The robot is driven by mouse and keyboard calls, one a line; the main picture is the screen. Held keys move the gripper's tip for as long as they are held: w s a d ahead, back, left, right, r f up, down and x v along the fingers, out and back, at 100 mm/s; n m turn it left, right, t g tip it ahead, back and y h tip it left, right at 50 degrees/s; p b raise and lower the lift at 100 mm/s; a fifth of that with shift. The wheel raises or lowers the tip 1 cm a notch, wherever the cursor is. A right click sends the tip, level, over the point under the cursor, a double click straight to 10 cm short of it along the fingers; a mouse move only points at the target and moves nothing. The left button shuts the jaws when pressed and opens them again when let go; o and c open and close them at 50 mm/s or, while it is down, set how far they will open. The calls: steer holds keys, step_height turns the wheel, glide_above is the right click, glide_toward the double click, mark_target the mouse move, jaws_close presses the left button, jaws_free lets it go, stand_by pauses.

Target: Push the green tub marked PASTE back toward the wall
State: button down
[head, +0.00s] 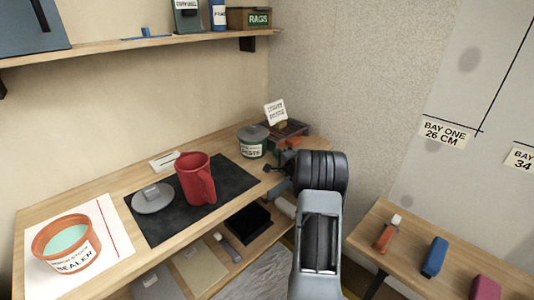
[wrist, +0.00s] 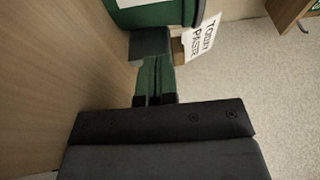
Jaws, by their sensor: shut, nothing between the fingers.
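The green tub (head: 252,143) with a white PASTE label and a grey lid stands upright on the wooden bench, near the corner where the walls meet. In the wrist view part of the green tub (wrist: 158,14) shows at the top edge, cut off by the frame. My gripper (head: 268,168) is shut and empty, low over the bench just in front and to the right of the tub. In the wrist view the shut fingers (wrist: 154,100) point up toward the tub. I cannot tell whether they touch it.
A red jug (head: 196,181) and a grey lid (head: 152,198) are on a black mat (head: 235,179). A SEALER pot (head: 66,245) sits at front left. A shelf (head: 140,42) hangs above.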

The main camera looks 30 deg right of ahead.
mark_target(263, 147)
steer(key=w, duration=0.1)
steer(key=w+a, duration=0.1)
steer(key=w, duration=0.1)
steer(key=shift+w+a, duration=0.2)
steer(key=shift+a, duration=0.05)
steer(key=shift+w+a+b, duration=0.35)
steer(key=shift+w+a, duration=0.15)
steer(key=shift+w, duration=0.1)
